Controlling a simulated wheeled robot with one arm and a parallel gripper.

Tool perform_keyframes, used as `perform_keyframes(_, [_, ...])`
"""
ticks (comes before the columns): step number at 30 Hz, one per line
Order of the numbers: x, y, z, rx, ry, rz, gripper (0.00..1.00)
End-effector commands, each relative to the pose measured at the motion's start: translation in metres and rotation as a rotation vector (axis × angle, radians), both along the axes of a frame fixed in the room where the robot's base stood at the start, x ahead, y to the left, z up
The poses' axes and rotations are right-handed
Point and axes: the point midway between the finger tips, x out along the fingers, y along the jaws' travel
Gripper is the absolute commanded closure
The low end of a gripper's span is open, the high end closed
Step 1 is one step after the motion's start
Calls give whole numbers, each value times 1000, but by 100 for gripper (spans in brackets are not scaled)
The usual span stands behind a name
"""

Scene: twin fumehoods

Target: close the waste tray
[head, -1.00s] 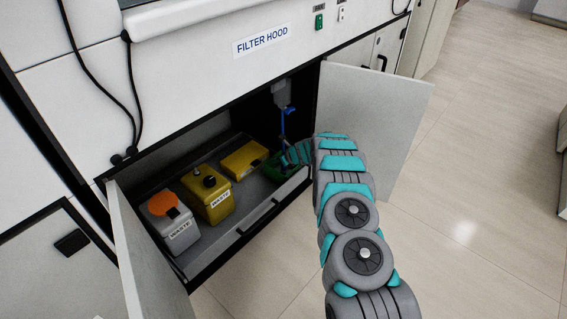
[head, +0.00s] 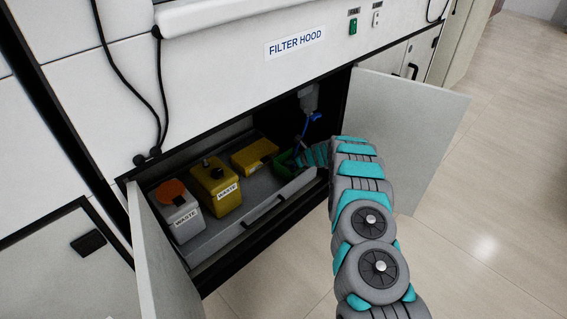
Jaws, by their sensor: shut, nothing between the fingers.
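The grey waste tray (head: 235,228) sits low inside the open cabinet under the filter hood, with a dark handle (head: 267,208) on its front. It holds a white waste container with an orange lid (head: 181,213), a yellow waste container (head: 217,186), another yellow container (head: 254,155) and a green one (head: 286,161). My gripper (head: 299,152) is shut and empty at the tray's right end, by the green container. It is small and dark there, and I cannot tell whether it touches the tray.
The left door (head: 162,262) and right door (head: 405,135) stand open on either side. A blue-ended hose (head: 306,124) hangs from a fitting at the cabinet's back right. Black cables (head: 128,85) hang at the left. The floor at right (head: 480,220) is clear.

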Motion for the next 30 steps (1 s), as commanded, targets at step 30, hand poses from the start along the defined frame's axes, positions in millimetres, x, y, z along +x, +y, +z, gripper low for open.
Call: perform_keyframes(30, [-55,-59,66,1,1,2,100])
